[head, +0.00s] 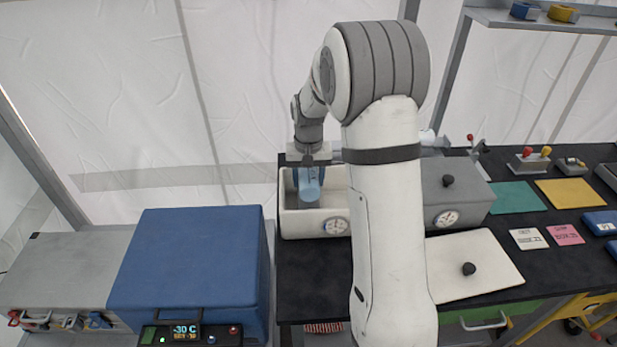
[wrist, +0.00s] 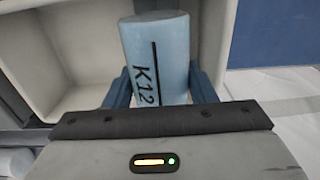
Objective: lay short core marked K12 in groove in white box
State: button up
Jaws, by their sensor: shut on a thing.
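The short core marked K12 is a pale blue cylinder (wrist: 158,60) with a black line and lettering, seen close up in the wrist view. My gripper (wrist: 158,85) is shut on it, one blue finger on each side. In the head view my gripper (head: 309,172) points down into the open white box (head: 291,224), and the core (head: 309,190) shows below the fingers, inside the box's outline. A dial is on the box's front. I cannot tell whether the core touches the box floor. The groove cannot be made out.
A grey box (head: 455,188) with a black knob and dial stands right of my arm. A white lid (head: 480,255) lies on the black bench in front of it. A large blue box (head: 190,262) stands at left. Coloured mats and cards lie at right.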

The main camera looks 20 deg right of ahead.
jog(key=shift+f+b, duration=2.85)
jog(key=shift+f, duration=1.3)
jog(key=shift+s, duration=0.1)
jog(key=o, duration=1.2)
jog(key=shift+f, duration=0.1)
jog(key=shift+o, duration=0.2)
jog(key=shift+d, duration=0.1)
jog(key=shift+r, duration=0.45)
notch_tip(320, 180, up, 7)
jog(key=shift+f+b, duration=0.15)
jog(key=shift+b, duration=0.3)
